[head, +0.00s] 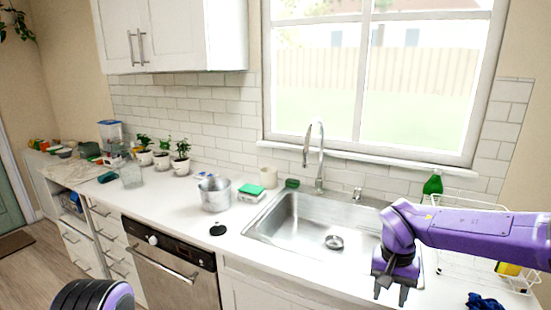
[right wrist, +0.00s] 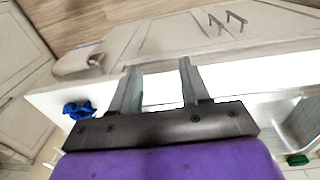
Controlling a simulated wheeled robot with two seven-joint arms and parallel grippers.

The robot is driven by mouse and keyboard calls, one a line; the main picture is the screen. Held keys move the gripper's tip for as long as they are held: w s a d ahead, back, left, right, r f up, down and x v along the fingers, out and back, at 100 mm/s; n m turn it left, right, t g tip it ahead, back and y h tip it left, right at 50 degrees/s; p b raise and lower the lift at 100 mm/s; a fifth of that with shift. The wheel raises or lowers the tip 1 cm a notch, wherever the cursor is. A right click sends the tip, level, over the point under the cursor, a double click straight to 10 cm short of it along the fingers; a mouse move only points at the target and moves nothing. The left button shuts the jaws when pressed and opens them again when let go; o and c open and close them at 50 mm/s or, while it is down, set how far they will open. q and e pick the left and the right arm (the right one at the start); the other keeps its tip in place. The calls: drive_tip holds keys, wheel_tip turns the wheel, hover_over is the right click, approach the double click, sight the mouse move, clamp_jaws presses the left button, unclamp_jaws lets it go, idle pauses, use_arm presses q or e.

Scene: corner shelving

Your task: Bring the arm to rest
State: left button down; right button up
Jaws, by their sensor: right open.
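My right arm (head: 480,230) is purple and reaches in from the right of the head view. Its gripper (head: 391,294) hangs fingers down over the right front of the sink and is open. In the right wrist view my right gripper (right wrist: 158,72) shows two grey fingers spread apart with nothing between them. The white counter edge and cabinet fronts lie beyond the fingers. Of my left arm only a dark and purple rounded part (head: 93,294) shows at the bottom left of the head view; its gripper is out of view.
The steel sink (head: 290,226) has a tall faucet (head: 320,160) behind it. A wire dish rack (head: 470,262) and green bottle (head: 433,184) stand by my right arm. A blue cloth (head: 484,302) lies at the right front. A metal pot (head: 214,194) stands left of the sink.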

drive_tip(key=s+d+f+t+h+b, duration=0.1)
drive_tip(key=s+d+f+h+b, duration=0.15)
drive_tip(key=f, duration=0.65)
drive_tip(key=s+d+f+m+h+b, duration=0.1)
drive_tip(key=s+d+f+h, duration=0.2)
drive_tip(key=f, duration=0.5)
drive_tip(key=s+d+f+t+h+b, duration=0.15)
drive_tip(key=s+f, duration=0.25)
drive_tip(key=f, duration=0.5)
use_arm(q)
wheel_tip(320, 180, down, 10)
drive_tip(key=b, duration=0.4)
drive_tip(key=shift+w+b, duration=0.35)
use_arm(e)
drive_tip(key=s+a+f+y, duration=0.1)
drive_tip(key=s+f+y, duration=0.1)
drive_tip(key=s+f, duration=0.5)
drive_tip(key=s+a+f+y, duration=0.2)
drive_tip(key=s+f, duration=0.5)
drive_tip(key=s, duration=0.7)
drive_tip(key=shift+t, duration=0.35)
